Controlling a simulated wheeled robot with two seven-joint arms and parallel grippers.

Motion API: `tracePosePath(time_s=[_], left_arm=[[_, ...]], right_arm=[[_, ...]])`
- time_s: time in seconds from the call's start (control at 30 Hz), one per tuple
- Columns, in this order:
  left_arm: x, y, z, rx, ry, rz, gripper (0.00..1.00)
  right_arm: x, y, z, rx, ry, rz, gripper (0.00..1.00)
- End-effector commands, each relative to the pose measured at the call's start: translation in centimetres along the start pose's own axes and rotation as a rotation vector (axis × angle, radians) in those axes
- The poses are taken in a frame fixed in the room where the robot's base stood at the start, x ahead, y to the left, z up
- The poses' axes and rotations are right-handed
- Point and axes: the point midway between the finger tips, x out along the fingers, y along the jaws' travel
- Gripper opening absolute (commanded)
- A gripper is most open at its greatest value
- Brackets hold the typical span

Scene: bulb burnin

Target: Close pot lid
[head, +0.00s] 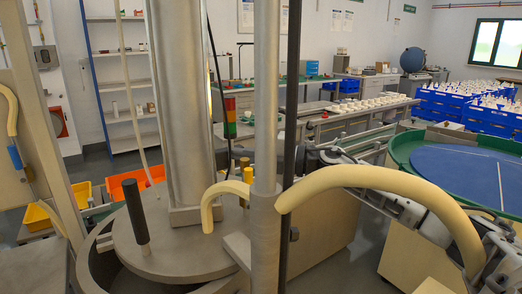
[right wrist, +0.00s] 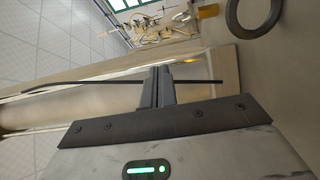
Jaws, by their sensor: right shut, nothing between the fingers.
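The round grey metal pot (head: 84,272) stands at the lower left of the head view. Its flat lid (head: 165,258) sits off-centre, leaving a dark crescent gap at the left. A black upright handle (head: 136,212) rises from the lid. My right gripper (head: 303,160) is partly hidden behind the grey pole and dark rod, right of the lid and apart from the handle. In the right wrist view its fingers (right wrist: 160,86) are shut and empty. A thin dark rod (right wrist: 205,82) crosses the picture at the fingers; contact cannot be told. My left gripper is not in view.
A grey vertical pole (head: 265,100) and dark rod (head: 291,90) stand right of the lid. A thick metal column (head: 180,100) rises behind the handle. A cream curved tube (head: 370,178) arches at right. A blue round table (head: 470,170) stands farther right.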

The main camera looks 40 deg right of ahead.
Motion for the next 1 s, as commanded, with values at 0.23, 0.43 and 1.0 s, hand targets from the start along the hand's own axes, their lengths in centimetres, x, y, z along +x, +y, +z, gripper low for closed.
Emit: tracePosePath(time_s=[0.23, 0.43, 1.0], left_arm=[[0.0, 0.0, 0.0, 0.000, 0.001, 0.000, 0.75], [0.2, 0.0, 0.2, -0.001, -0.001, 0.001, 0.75], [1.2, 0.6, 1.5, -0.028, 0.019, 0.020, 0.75]], right_arm=[[-0.3, -0.1, 0.1, 0.000, -0.006, -0.002, 0.00], [-0.5, -0.2, 0.0, 0.000, -0.003, -0.003, 0.00], [-7.8, -0.6, 0.0, 0.003, -0.004, -0.008, 0.00]])
